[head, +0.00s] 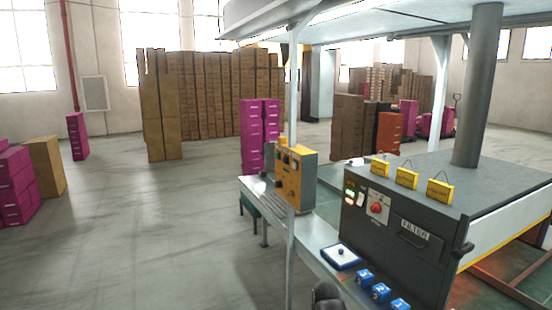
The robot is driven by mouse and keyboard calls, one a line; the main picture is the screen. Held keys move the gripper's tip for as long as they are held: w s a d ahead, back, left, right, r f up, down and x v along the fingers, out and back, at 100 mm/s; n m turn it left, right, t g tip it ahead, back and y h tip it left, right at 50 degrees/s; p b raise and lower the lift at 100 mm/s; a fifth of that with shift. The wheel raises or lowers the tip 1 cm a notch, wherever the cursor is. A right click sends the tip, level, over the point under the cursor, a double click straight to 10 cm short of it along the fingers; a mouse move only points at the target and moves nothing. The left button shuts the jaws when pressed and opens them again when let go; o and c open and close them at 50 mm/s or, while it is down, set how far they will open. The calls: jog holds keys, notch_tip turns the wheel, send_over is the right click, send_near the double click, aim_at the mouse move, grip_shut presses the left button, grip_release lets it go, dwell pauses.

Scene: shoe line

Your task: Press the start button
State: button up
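A dark grey machine (420,270) marked "FILTER" stands at the right. Its front panel has a red round knob (377,208) and small lit green and red indicators (350,197) to the left of it. A yellow control box (308,175) with several small buttons is on a post left of the machine. A blue pad with a white top (341,255) lies on the bench below the panel. I cannot read which control is the start button. A dark rounded part at the bottom edge looks like my gripper (327,294); its fingers are not clear and nothing touches the controls.
Several blue numbered blocks (381,291) sit along the bench (277,210) edge. Yellow tags (407,178) stand on the machine's top, beside a thick grey pipe (478,85). A thin post (291,250) rises in front. Open floor (150,230) lies left; stacked boxes (215,95) stand behind.

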grip_shut()
dwell(1.6)
